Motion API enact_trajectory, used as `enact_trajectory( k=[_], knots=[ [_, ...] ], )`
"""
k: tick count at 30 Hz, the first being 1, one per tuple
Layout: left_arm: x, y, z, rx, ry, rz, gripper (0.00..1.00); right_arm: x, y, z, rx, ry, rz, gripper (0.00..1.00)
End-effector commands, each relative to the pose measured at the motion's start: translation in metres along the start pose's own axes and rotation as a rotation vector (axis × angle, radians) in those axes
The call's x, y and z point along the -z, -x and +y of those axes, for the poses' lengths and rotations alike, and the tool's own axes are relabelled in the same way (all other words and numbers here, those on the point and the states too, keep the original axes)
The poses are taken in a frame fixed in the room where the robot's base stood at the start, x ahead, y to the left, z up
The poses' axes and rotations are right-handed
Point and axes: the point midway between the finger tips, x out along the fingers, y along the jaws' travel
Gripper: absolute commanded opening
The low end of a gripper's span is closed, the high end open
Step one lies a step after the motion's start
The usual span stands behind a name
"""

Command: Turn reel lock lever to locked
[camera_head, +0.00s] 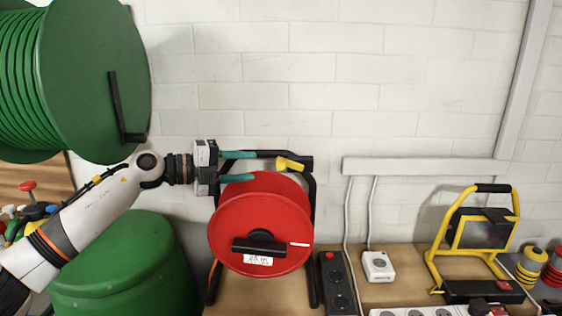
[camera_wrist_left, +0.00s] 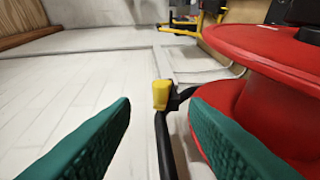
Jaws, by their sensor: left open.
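The reel lock lever is a short yellow piece (camera_head: 290,163) on the top bar of the black reel frame (camera_head: 312,195), above the red cable reel (camera_head: 265,215). My left gripper (camera_head: 254,166) is just left of the lever, with its two teal fingers open and pointing right towards it. In the left wrist view the yellow lever (camera_wrist_left: 161,94) shows in the gap between the fingertips (camera_wrist_left: 160,108), a little beyond them, and the fingers do not appear to touch it. The red reel (camera_wrist_left: 265,65) is close by the right finger there. My right gripper is not in view.
A large green reel (camera_head: 95,70) hangs at the upper left, above a green drum (camera_head: 125,265). A power strip (camera_head: 338,280), a white socket box (camera_head: 378,266) and a yellow work lamp (camera_head: 480,240) stand on the bench to the right. The white wall behind is bare above the lever.

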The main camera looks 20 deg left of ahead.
Motion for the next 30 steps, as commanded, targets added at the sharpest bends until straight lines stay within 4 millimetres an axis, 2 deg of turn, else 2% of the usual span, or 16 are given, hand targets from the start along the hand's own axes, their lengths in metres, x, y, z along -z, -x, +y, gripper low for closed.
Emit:
enact_trajectory(
  k=[1,6,12,18,26,30],
  knots=[
    [-0.001,-0.012,0.004,-0.002,0.002,-0.004,0.41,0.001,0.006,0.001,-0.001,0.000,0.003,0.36],
    [-0.001,-0.047,0.003,-0.002,0.002,-0.003,0.41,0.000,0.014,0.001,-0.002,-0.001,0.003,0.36],
    [0.000,-0.077,0.002,-0.002,0.001,-0.001,0.41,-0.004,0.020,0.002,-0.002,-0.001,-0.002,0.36],
    [0.000,-0.090,0.000,0.000,0.000,0.000,0.41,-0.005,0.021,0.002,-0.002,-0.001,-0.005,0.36],
    [0.000,-0.091,0.000,0.000,0.000,0.000,0.41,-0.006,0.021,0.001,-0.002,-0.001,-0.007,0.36],
    [0.000,-0.090,0.000,0.000,0.000,0.000,0.20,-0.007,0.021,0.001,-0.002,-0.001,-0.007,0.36]
  ],
)
